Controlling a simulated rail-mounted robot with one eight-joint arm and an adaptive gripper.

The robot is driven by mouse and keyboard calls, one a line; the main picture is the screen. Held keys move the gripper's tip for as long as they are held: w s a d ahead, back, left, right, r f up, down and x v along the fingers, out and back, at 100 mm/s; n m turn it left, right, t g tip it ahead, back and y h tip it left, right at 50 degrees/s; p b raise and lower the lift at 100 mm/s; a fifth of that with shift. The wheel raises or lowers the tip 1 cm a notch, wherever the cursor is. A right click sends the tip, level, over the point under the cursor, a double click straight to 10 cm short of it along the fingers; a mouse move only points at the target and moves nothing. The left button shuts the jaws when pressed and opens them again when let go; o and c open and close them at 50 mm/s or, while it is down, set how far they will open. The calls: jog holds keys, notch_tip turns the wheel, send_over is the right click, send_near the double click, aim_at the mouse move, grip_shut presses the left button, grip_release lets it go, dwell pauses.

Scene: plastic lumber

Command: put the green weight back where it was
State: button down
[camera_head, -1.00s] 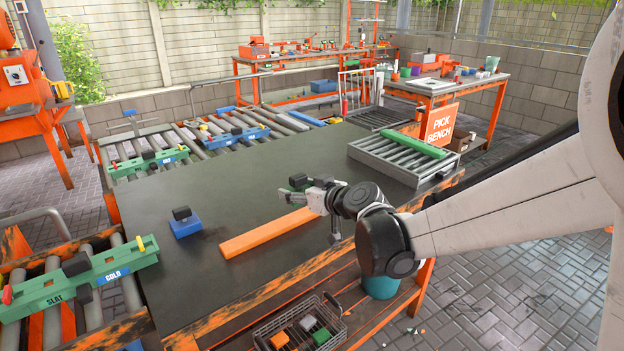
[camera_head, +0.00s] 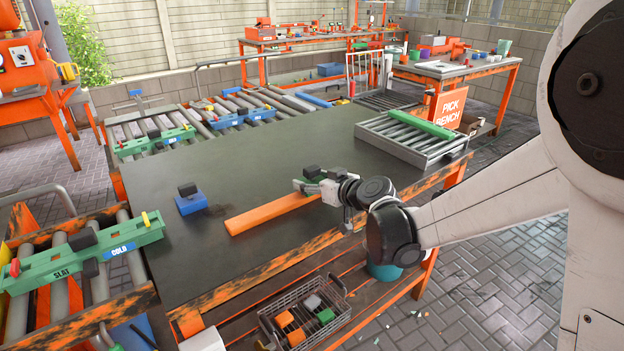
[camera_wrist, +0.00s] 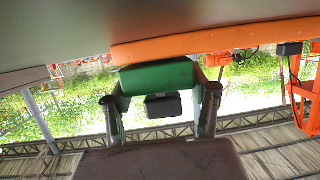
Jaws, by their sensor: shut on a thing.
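The green weight (camera_wrist: 158,77), a green block with a dark knob (camera_wrist: 163,106), sits between the two fingers of my gripper (camera_wrist: 160,100) in the wrist view. My gripper is shut on it. In the head view, the green weight (camera_head: 321,179) is partly hidden by my gripper (camera_head: 308,185), over the right part of the dark bench top (camera_head: 280,160). An orange bar (camera_head: 268,213) lies on the bench beside it, and the bar (camera_wrist: 210,44) runs close along the weight in the wrist view. I cannot tell whether the weight touches the bench or bar.
A blue weight with a dark knob (camera_head: 191,204) stands left of the bar. A grey roller tray (camera_head: 398,143) with a green bar (camera_head: 424,124) is at the bench's right end. A wire basket (camera_head: 275,325) holds blocks below the front edge. Roller conveyors flank the left and back.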

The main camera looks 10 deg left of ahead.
jog(key=shift+f, duration=0.1)
jog(key=c, duration=0.7)
grip_release()
jog(key=shift+o, duration=0.2)
jog(key=s+d+r+m+h+p, duration=0.1)
jog(key=s+d+r+m+h, duration=0.1)
jog(key=s+d, duration=0.8)
jog(key=s+d+r+m+g+h, duration=0.1)
jog(key=s+d+m+h, duration=0.3)
jog(key=s+d, duration=0.7)
jog(key=s+d+r+m+g+h+p, duration=0.1)
jog(key=s+d+r+m+h, duration=0.1)
jog(key=s+d, duration=0.9)
jog(key=d+m+h, duration=0.1)
jog(key=d+h, duration=0.1)
jog(key=d, duration=0.2)
jog(key=shift+r+m+h+p, duration=0.3)
jog(key=shift+h, duration=0.1)
jog(key=shift+o, duration=0.5)
jog(key=shift+s+d, duration=0.4)
